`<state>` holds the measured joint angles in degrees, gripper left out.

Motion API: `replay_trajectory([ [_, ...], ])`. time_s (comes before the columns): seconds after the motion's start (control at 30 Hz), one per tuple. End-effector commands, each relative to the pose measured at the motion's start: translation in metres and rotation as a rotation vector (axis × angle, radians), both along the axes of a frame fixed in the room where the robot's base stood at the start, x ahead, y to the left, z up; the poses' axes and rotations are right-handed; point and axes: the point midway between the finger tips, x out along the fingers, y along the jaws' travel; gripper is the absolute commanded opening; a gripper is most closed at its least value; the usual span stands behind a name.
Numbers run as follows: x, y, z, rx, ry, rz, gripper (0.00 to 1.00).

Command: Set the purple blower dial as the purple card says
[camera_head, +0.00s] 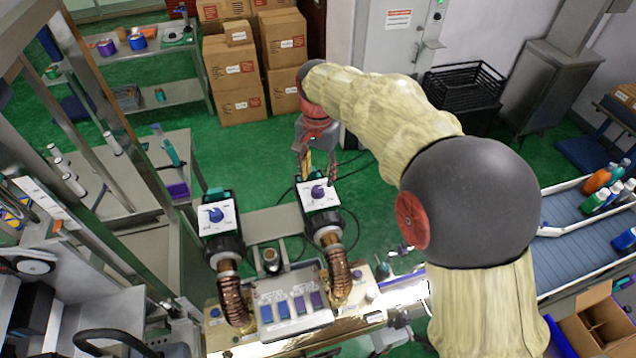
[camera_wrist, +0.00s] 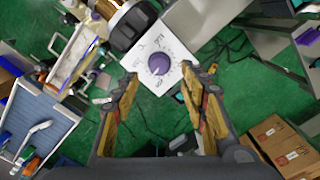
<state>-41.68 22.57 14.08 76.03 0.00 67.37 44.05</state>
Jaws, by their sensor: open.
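The purple blower dial (camera_head: 318,191) sits on a white plate on top of the right-hand blower. In the wrist view the purple dial (camera_wrist: 159,64) shows between and just beyond my fingertips, with dark markings around it on the plate. My gripper (camera_head: 320,172) is open and empty, with its fingers at the far edge of that plate. In the wrist view my gripper (camera_wrist: 164,88) has one finger on each side, apart from the dial. A panel (camera_head: 295,312) in front holds several blue and purple cards; a purple card (camera_head: 317,299) is at its right end. Its writing is too small to read.
A second blower with a blue dial (camera_head: 216,214) stands to the left. Copper-coloured hoses (camera_head: 335,265) run from both blowers toward the panel. Stacked cartons (camera_head: 235,75) stand behind on the green floor. A conveyor with bottles (camera_head: 590,225) is at the right.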

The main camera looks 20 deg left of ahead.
Motion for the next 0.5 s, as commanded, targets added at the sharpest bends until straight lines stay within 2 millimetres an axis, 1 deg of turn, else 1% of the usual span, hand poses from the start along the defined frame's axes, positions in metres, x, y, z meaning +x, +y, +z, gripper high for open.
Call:
replay_trajectory([
  [0.1,-0.001,-0.001,-0.019,-0.003,0.003,0.0,0.43],
  [0.23,0.0,-0.001,-0.036,-0.001,0.001,0.001,0.43],
  [0.33,0.0,-0.001,-0.044,-0.001,0.001,0.001,0.43],
  [0.5,0.0,0.0,-0.049,0.001,-0.001,0.001,0.43],
])
